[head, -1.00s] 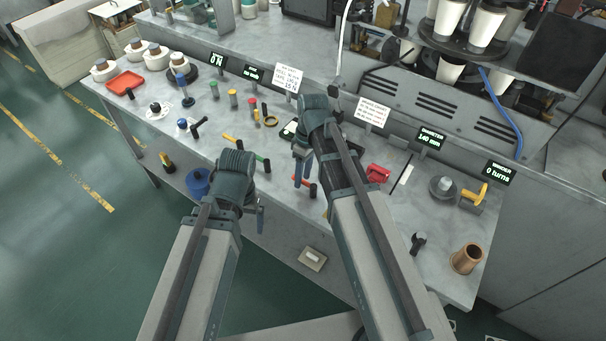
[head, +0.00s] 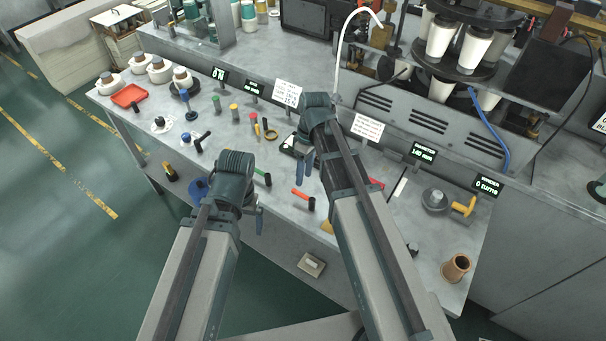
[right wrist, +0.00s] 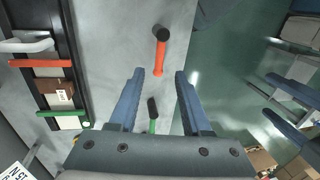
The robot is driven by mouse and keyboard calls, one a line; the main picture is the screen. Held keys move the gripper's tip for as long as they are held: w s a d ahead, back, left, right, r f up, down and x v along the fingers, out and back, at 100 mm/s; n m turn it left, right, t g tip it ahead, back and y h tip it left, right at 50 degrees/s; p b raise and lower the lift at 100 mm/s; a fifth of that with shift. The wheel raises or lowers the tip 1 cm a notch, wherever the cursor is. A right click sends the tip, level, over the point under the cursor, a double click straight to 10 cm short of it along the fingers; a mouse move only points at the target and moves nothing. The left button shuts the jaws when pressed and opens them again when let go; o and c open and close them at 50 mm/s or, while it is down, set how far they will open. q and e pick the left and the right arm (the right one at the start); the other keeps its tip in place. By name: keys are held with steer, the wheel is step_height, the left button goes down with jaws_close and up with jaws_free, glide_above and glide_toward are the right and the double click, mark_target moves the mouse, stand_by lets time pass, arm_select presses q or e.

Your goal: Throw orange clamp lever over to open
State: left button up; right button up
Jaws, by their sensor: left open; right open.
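An orange lever with a black end (head: 300,194) lies at the front of the grey workbench; it also shows in the right wrist view (right wrist: 159,58), beyond my fingertips. A green-handled lever with a black end (head: 263,177) is to its left, partly between my fingers in the right wrist view (right wrist: 153,122). My right gripper (head: 304,168) is open and empty above the bench, just behind the orange lever and apart from it. My left gripper (head: 257,221) is open and empty near the bench's front edge, left of the orange lever. I cannot tell the lever's exact tilt.
A black-framed panel with red and green bars (right wrist: 56,92) lies left of my right gripper in the right wrist view. A brown cup (head: 457,268) stands at the front right. A red tray (head: 129,95) and several rolls are at the back left. Signs line the back.

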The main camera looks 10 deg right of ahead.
arm_select(q)
step_height(320, 180, up, 7)
steer(key=p, duration=0.6)
arm_select(e)
step_height(320, 180, up, 7)
steer(key=w+d, duration=0.1)
steer(key=shift+s, duration=0.1)
arm_select(q)
step_height(320, 180, down, 5)
steer(key=b, duration=0.5)
arm_select(e)
steer(key=s+a+f+m+h, duration=0.1)
steer(key=s+a, duration=0.1)
steer(key=s, duration=0.2)
steer(key=s+a+f+m+t+h, duration=0.1)
steer(key=s+a+f+m, duration=0.1)
steer(key=s, duration=0.3)
steer(key=s+a+f+m+h, duration=0.1)
steer(key=s+a+f+m, duration=0.1)
steer(key=s+a, duration=0.2)
steer(key=shift+s+f, duration=0.15)
steer(key=shift+s, duration=0.3)
